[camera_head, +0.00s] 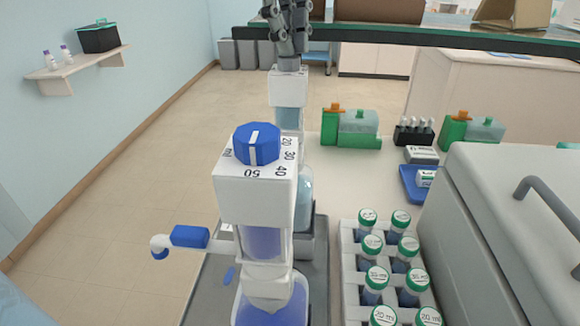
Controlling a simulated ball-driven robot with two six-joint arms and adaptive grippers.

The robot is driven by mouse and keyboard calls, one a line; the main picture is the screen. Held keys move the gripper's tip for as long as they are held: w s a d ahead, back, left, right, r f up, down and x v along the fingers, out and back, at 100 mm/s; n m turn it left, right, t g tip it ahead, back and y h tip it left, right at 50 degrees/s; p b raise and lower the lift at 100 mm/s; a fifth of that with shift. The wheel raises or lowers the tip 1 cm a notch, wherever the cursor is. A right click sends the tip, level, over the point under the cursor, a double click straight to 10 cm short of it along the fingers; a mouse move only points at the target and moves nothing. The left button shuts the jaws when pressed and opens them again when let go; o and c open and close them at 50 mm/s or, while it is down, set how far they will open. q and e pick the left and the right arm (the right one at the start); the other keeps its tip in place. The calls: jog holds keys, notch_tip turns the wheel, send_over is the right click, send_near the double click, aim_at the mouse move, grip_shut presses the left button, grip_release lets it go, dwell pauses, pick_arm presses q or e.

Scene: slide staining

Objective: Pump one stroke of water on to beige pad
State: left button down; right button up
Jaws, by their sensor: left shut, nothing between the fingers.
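A bottle-top dispenser (257,195) stands in the near middle, with a white head, a blue dial marked in ml and blue-violet liquid below. A blue-tipped spout (190,237) sticks out to its left. Behind it is a second white-headed dispenser (288,88) with pale, water-like liquid, partly hidden by the front one. My left gripper (288,52) is dark grey, shut and empty, over the top of the rear dispenser; whether it touches cannot be told. My right gripper is not in view. I cannot make out a beige pad.
A white rack (348,290) of green-capped tubes stands at the lower right, beside a grey lidded machine (520,220). Green holders (350,140), a dark tube rack (413,132) and a blue tray (408,190) stand farther back. A grey tray (205,290) lies under the front dispenser.

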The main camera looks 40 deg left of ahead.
pick_arm(q)
jog(key=shift+f+b, duration=0.1)
jog(key=shift+b, duration=0.35)
dwell(0.6)
dwell(0.5)
jog(key=shift+r+p, duration=0.65)
jog(key=shift+r, duration=0.85)
notch_tip(320, 180, up, 5)
jog(key=shift+r+p, duration=0.1)
jog(key=shift+p, duration=0.9)
jog(key=shift+s, duration=0.1)
